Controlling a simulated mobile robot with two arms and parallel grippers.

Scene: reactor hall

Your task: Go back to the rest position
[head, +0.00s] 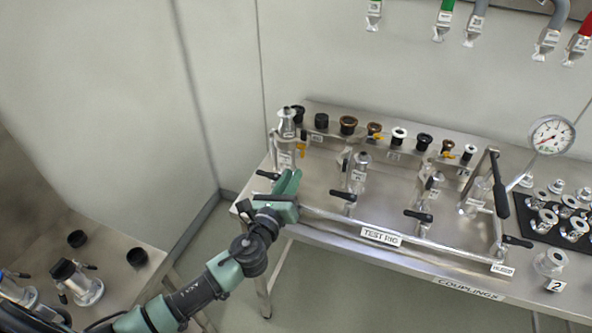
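My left arm comes in from the lower left. My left gripper (288,190), green and dark grey, is over the front left corner of the test rig, by its left black lever handle. I see it from above and behind, and the gap between its fingers is not clear. I see nothing held in it. My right gripper is not in view.
The steel test rig (380,237) has several valves with black levers and a back row of couplings. A pressure gauge (551,135) and a black mat (540,232) of couplings are at right. A side table (115,250) stands at lower left. Hoses hang above.

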